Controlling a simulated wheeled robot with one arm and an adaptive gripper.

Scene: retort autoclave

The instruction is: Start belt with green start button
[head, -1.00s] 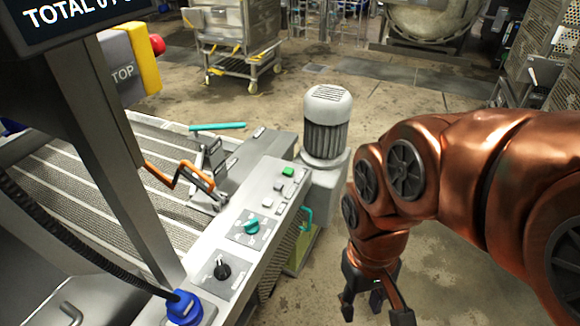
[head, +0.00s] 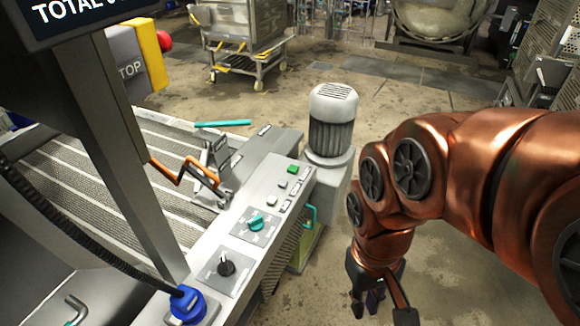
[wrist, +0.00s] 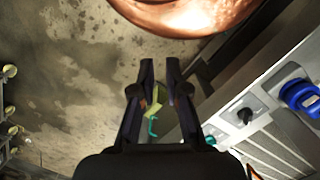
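My gripper (head: 382,308) is at the lower right of the panel, over the floor, pointing down and apart from the panel. Its fingers are spread with nothing held between them. In the wrist view, the two black fingers (wrist: 160,64) have a gap between them. The green button cannot be made out there.
A teal rotary knob (head: 256,222), a black knob (head: 227,268) and a blue connector (head: 187,304) are on the panel. A white-capped motor (head: 332,120) stands beyond its end. An orange crank handle (head: 185,172) is over the belt.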

